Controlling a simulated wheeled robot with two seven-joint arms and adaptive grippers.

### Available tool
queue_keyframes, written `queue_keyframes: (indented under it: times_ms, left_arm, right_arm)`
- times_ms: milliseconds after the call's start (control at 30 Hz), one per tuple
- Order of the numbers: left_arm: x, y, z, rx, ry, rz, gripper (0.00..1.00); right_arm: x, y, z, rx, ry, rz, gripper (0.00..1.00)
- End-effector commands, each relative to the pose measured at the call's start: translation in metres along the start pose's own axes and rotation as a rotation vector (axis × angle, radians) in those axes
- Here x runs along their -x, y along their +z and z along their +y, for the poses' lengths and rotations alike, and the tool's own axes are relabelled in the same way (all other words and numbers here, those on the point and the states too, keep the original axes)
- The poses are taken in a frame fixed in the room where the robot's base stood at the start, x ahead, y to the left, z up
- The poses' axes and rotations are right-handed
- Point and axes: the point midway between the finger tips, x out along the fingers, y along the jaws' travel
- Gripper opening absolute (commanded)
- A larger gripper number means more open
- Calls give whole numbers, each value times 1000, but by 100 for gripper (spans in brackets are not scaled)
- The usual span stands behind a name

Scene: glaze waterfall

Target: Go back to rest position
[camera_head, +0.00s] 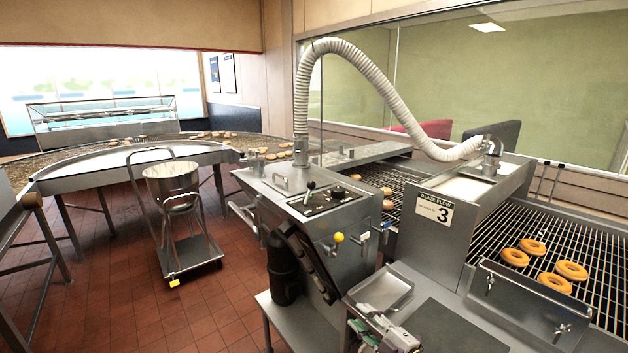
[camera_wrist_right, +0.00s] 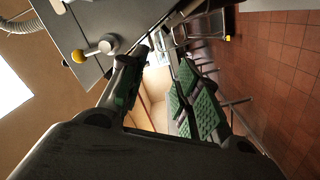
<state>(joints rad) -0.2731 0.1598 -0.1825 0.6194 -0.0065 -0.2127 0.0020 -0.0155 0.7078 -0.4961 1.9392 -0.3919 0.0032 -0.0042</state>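My right gripper (camera_head: 364,330) is low in the head view, just above the lower edge and near the front of the glazing machine (camera_head: 318,203). Its green-padded fingers also show in the right wrist view (camera_wrist_right: 160,62), spread apart with nothing between them. In that view, the machine's metal side and its yellow-knobbed lever (camera_wrist_right: 92,51) are at the upper left, beyond the fingers. My left gripper is in neither view.
A glaze unit marked 3 (camera_head: 434,210) and a wire conveyor (camera_head: 540,230) with several doughnuts stand at the right. A shallow metal tray (camera_head: 383,288) is close to my right gripper. A wheeled cart with a bucket (camera_head: 172,183) stands on open tiled floor at the left.

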Motion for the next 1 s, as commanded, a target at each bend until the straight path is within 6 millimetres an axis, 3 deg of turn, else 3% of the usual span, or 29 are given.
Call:
queue_keyframes:
  times_ms: [467,1000]
  left_arm:
    - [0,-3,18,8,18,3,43]
    - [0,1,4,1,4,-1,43]
  right_arm:
    - [27,20,-12,-310,62,-364,32]
    - [105,40,-56,-664,10,-790,32]
